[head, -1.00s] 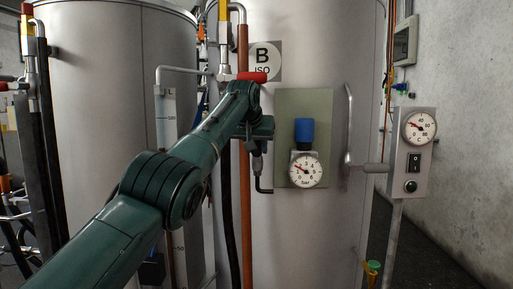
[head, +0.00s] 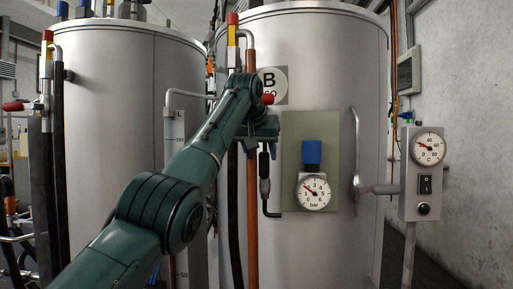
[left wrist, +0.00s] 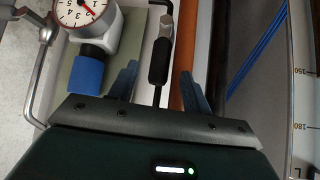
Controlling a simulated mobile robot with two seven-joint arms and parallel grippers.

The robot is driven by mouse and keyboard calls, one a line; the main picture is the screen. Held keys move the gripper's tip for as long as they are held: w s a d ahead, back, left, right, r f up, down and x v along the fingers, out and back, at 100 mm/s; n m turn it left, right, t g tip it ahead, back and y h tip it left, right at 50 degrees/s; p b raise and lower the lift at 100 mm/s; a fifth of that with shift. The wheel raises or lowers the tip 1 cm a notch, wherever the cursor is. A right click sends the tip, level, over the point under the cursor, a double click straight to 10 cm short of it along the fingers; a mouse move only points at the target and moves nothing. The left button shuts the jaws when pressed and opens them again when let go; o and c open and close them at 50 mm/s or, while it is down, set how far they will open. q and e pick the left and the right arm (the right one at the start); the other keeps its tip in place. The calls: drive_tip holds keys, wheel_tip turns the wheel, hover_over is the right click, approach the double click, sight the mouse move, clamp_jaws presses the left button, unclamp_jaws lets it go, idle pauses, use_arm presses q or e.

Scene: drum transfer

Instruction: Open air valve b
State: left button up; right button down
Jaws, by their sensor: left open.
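A small valve with a black lever grip (head: 264,164), which I take to be air valve b, hangs on a thin bent pipe left of the gauge panel on the tank marked B (head: 330,60). The grip points along the pipe. My left gripper (head: 264,130) is just above it in the head view, its fingertips hard to make out. In the left wrist view the open fingers (left wrist: 160,84) appear on either side of the black grip (left wrist: 159,61), with gaps on both sides; contact is not visible. My right gripper is not in view.
A blue-knobbed regulator (head: 312,152) with a bar gauge (head: 314,192) sits right of the valve. A copper pipe (head: 252,220) and black hose (head: 234,220) run close on the left. A control box (head: 423,175) stands right.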

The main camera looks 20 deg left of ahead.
use_arm(q)
drive_tip(key=v, duration=0.6)
drive_tip(key=shift+s+r, duration=0.15)
drive_tip(key=shift+r, duration=0.05)
